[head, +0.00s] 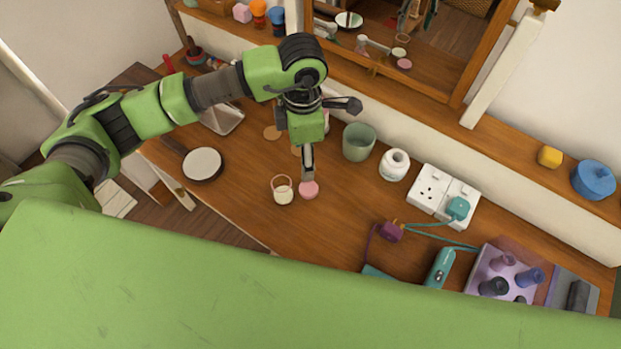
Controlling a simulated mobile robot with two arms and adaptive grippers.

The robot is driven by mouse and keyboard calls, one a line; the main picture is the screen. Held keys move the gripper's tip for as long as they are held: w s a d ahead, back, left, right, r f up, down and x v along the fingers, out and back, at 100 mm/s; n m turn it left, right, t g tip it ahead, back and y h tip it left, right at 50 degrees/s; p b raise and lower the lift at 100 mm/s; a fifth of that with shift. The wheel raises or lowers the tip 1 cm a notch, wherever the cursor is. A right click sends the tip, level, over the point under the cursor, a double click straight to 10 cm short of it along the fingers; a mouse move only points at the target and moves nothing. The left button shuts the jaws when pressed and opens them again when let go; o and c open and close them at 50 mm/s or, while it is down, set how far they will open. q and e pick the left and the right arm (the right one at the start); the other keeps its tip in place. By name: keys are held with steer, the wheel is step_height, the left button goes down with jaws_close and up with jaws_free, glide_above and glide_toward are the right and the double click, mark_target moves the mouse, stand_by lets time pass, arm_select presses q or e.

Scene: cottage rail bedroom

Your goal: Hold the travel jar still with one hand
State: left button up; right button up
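A small clear jar with pale cream contents (282,194), probably the travel jar, stands upright on the wooden dresser top. A round pink lid or disc (309,190) is just to its right. My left gripper (308,175) points down above the pink disc, to the right of the jar. Its grey fingertips appear close together from this angle. I cannot tell whether they touch the disc or hold anything. They look apart from the jar. My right gripper is not in view.
A green cup (358,142), a white pot (394,165) and a socket panel (443,196) stand to the right. A round hand mirror (202,164) lies left. Cords, a teal device (439,268) and a tray of bottles (512,271) are at lower right. Bare wood lies around the jar.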

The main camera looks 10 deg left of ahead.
arm_select(q)
steer(key=p, duration=0.2)
glide_above(306, 189)
step_height(306, 189, down, 8)
steer(key=shift+r, duration=0.1)
steer(key=shift+f, duration=0.4)
steer(key=shift+w, duration=0.1)
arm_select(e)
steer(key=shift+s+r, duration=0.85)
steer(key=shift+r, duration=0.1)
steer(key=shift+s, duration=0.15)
